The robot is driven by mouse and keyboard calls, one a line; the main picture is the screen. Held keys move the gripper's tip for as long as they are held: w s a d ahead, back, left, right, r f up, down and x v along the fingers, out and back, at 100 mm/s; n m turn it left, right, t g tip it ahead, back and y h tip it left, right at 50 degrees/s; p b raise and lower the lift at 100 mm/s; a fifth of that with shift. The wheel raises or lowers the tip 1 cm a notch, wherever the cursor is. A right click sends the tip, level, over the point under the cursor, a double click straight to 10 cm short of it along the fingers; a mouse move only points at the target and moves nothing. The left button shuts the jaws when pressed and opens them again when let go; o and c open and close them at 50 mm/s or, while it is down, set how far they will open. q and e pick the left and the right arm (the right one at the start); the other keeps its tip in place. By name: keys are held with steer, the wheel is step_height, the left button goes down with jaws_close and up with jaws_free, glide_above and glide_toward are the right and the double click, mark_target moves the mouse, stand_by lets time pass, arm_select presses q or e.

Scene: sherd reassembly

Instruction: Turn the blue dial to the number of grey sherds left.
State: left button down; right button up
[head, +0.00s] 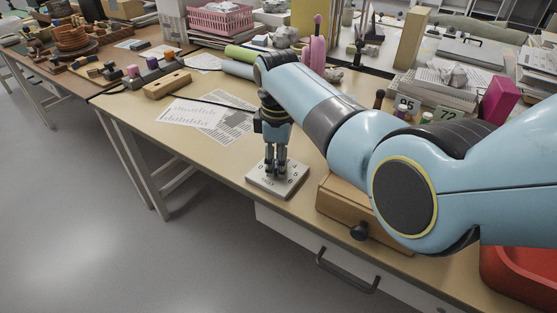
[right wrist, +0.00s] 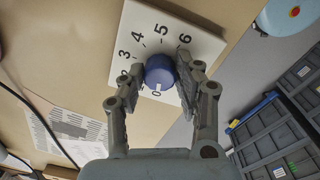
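The blue dial (right wrist: 159,70) sits on a pale square plate (right wrist: 132,28) with numbers around it; 0 and 2 to 6 can be read. The plate also shows on the table in the head view (head: 293,182), where the dial is mostly hidden by the fingers. My right gripper (right wrist: 161,72) points down, one finger on each side of the dial, both seeming to touch it. It shows in the head view too (head: 276,170). A white mark on the dial seems to be near the 0. No grey sherds can be made out for certain. My left gripper is out of view.
A wooden box with a black knob (head: 345,205) stands just right of the plate. Printed sheets (head: 222,122) lie behind. A red bin (head: 520,275) is at the right. The table's front edge is close to the plate.

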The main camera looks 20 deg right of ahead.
steer(key=c, duration=0.4)
steer(key=shift+o, duration=0.2)
steer(key=m+p, duration=0.2)
steer(key=shift+r+m, duration=0.1)
steer(key=shift+m, duration=0.2)
steer(key=m+p, duration=0.1)
steer(key=m, duration=0.1)
steer(key=shift+m, duration=0.4)
steer(key=m+p, duration=0.1)
steer(key=m, duration=0.2)
steer(key=shift+a+m, duration=0.1)
steer(key=shift+m, duration=0.2)
steer(key=m, duration=0.4)
steer(key=shift+m+p, duration=0.3)
